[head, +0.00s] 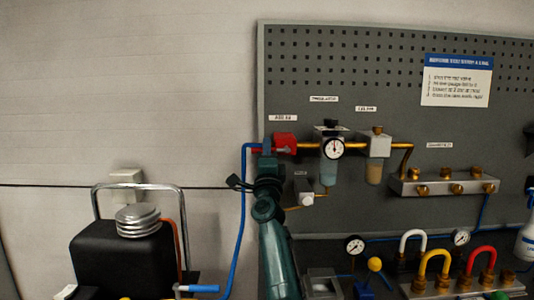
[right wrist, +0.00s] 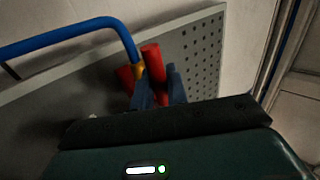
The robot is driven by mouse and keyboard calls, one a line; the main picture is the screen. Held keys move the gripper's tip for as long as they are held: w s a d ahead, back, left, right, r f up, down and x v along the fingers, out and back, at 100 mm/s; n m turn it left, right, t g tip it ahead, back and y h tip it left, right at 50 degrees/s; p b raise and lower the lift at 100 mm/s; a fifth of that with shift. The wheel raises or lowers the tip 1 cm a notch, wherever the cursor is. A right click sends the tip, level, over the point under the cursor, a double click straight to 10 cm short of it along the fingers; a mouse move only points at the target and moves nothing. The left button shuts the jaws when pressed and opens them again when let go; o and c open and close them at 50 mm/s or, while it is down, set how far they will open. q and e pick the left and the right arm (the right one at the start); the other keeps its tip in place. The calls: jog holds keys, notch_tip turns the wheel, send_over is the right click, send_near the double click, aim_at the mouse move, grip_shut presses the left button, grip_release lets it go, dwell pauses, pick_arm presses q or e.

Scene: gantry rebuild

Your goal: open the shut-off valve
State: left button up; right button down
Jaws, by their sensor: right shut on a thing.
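The shut-off valve (head: 285,142) is red and sits at the left end of the brass air line on the grey panel, where the blue hose comes in. My right gripper (head: 268,152) is at its left side. In the right wrist view the red valve handle (right wrist: 153,63) stands between the fingers of my right gripper (right wrist: 158,88), which is shut on it. A second red part (right wrist: 127,77) shows beside it, with a brass fitting between them. I cannot tell the handle's exact angle; the gripper covers part of it. My left gripper is not in view.
The blue hose (head: 244,200) runs down left of my right arm. A regulator with a gauge (head: 333,148) and a filter (head: 376,146) are right of the valve, then a brass-fitted manifold (head: 440,185). A black tank (head: 125,262) stands at lower left.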

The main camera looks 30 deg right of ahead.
jog(key=shift+r+m, duration=0.1)
jog(key=shift+m, duration=0.2)
jog(key=c, duration=1.5)
grip_release()
jog(key=shift+o, duration=0.2)
jog(key=b+v, duration=0.2)
jog(key=v, duration=1.1)
jog(key=shift+a, duration=0.1)
